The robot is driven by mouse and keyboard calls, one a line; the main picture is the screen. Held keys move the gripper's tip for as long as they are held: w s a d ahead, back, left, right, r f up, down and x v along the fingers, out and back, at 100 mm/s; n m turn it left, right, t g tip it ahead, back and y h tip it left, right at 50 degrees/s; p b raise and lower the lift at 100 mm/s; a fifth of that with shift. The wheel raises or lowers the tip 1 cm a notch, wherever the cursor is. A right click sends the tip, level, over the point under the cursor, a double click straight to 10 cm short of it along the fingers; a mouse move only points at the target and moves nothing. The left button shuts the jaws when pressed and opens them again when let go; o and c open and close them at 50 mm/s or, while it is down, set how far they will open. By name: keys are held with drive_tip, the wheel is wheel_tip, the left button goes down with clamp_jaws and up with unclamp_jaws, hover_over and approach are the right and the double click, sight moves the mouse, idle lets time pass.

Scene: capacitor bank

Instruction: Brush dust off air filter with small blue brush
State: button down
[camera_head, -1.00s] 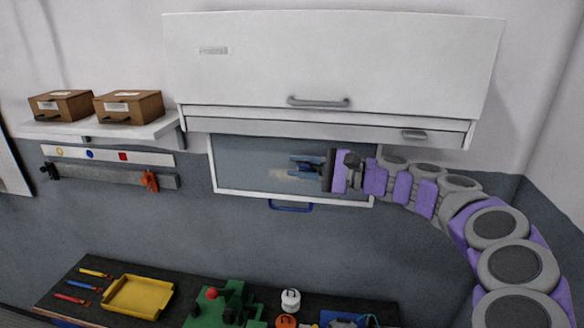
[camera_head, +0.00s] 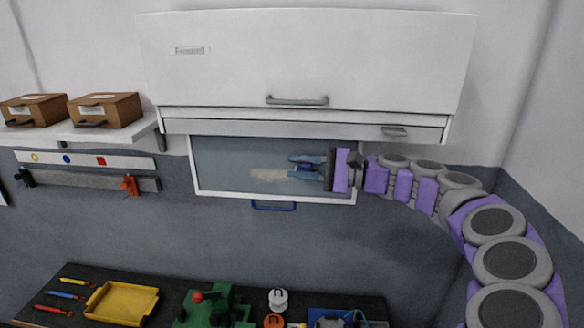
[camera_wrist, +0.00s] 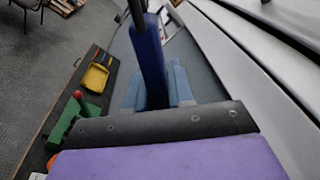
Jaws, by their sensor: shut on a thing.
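The air filter (camera_head: 225,180) is a grey-blue panel in a white frame under the white cabinet. A pale beige dust patch (camera_head: 266,174) shows on its middle. My gripper (camera_head: 291,167) is in front of the filter's right half, its blue fingers just right of the dust and pointing left. In the wrist view, my gripper (camera_wrist: 157,88) is shut on a dark blue handle (camera_wrist: 147,58), which appears to be the small blue brush. It stands between the light blue fingers. The brush's bristles are not visible, and I cannot tell whether it touches the filter.
The white cabinet (camera_head: 300,65) overhangs the filter. A blue pull handle (camera_head: 273,206) hangs below it. The workbench below holds a yellow tray (camera_head: 121,303), a green fixture (camera_head: 216,306) and coloured tools (camera_head: 66,295). Two brown boxes (camera_head: 106,108) sit on the left shelf.

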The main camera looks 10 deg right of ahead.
drive_tip(key=shift+d, duration=0.25)
drive_tip(key=shift+s, duration=0.1)
drive_tip(key=shift+a+f+b, duration=0.15)
drive_tip(key=shift+f+b, duration=0.35)
drive_tip(key=shift+f, duration=0.35)
drive_tip(key=x, duration=0.3)
drive_tip(key=shift+s+a+r+p, duration=0.1)
drive_tip(key=shift+a+p, duration=0.05)
drive_tip(key=shift+p, duration=0.2)
drive_tip(key=shift+a, duration=0.1)
drive_tip(key=shift+x, duration=1.3)
